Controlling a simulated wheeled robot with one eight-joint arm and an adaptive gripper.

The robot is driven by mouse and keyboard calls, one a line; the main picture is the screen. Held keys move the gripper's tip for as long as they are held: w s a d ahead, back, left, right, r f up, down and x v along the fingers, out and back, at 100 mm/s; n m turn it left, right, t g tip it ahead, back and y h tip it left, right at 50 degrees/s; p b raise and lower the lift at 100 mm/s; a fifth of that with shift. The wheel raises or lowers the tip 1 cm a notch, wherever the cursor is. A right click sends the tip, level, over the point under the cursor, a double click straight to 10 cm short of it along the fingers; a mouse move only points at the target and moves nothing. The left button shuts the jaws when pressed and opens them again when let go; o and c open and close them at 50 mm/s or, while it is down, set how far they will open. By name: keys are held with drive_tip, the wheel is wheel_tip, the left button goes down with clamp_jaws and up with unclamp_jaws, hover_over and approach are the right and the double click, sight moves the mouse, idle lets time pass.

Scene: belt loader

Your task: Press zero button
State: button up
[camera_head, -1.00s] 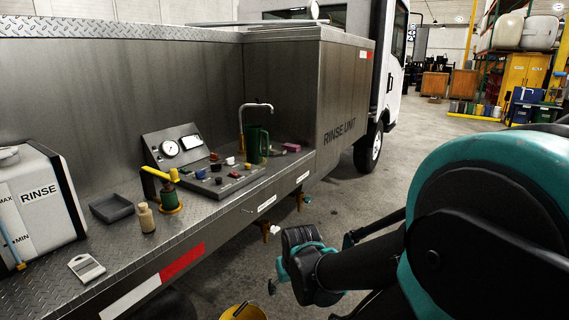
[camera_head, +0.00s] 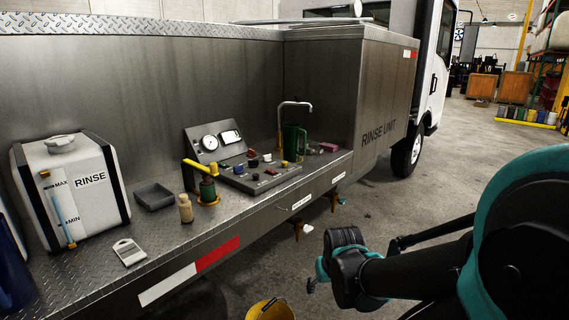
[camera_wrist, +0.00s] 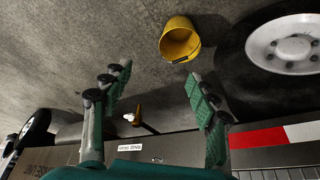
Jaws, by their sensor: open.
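The control panel (camera_head: 257,175) stands on the truck's metal deck, with several small coloured buttons and knobs on its sloped face. The labels are too small to read, so I cannot tell which button is zero. My gripper (camera_head: 316,277) is off the deck's front edge, low and to the right of the panel, touching nothing. In the wrist view its two green-padded fingers (camera_wrist: 158,78) are spread and empty. The panel is not in the wrist view.
A yellow-handled valve (camera_head: 207,184), a small bottle (camera_head: 185,208) and a grey tray (camera_head: 153,196) stand left of the panel. A green jug (camera_head: 293,141) and a tap (camera_head: 296,104) are behind it. A yellow bucket (camera_wrist: 180,40) is on the floor below.

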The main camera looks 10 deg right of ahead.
clamp_jaws()
idle(1.4)
